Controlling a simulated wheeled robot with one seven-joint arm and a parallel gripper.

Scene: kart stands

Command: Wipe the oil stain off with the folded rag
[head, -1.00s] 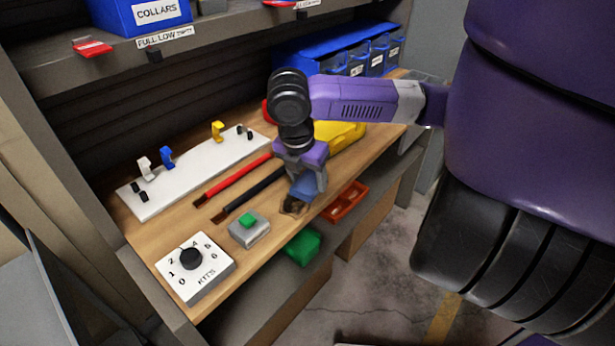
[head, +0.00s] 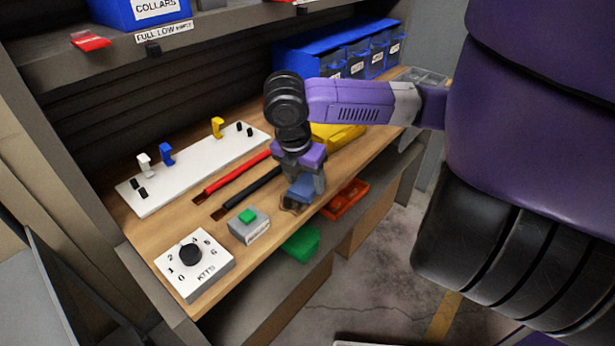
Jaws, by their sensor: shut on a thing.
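My gripper (head: 301,190) points down over the front edge of the wooden bench, to the right of the grey box with the green button. It is shut on the folded rag (head: 300,188), a blue cloth that shows between its fingers. A dark brown oil stain (head: 291,207) lies on the wood just below and beside the rag. The gripper and rag hide part of the stain. I cannot tell whether the rag touches the wood.
On the bench (head: 205,300) are a white dial box (head: 210,275), a grey button box (head: 255,232), red and black brushes (head: 237,174), a white board with clips (head: 190,175) and a yellow case (head: 338,136). Red (head: 347,199) and green (head: 301,242) bins sit below the front edge.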

